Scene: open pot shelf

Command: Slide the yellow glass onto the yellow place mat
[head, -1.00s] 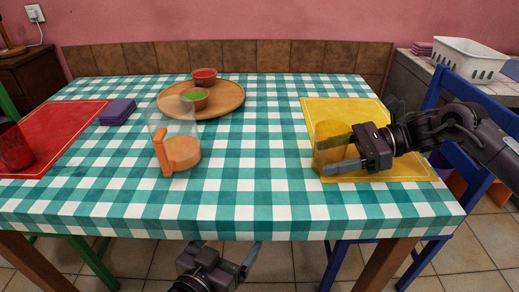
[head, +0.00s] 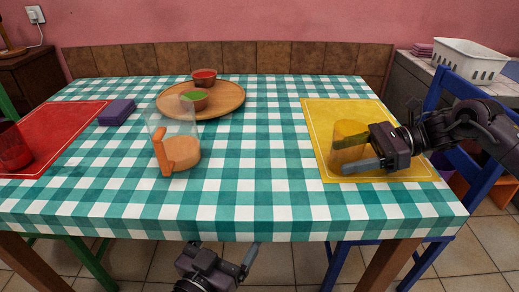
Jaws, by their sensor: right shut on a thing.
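The yellow glass (head: 345,153) is see-through and stands upright on the yellow place mat (head: 342,109), near its left front part. Its base looks to be within the mat's left edge. My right gripper (head: 352,151) reaches in from the right, low over the mat, and is shut on the glass, with a finger on the near side and one on the far side. My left gripper (head: 223,250) is below the table's front edge, empty, with its fingers apart.
A pitcher (head: 180,125) with orange contents stands left of centre. Behind it is a round wooden tray (head: 229,94) with two small bowls. A red mat (head: 62,127) with a red glass (head: 14,150) and purple napkins (head: 117,112) are at left. The checkered cloth between pitcher and yellow mat is clear.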

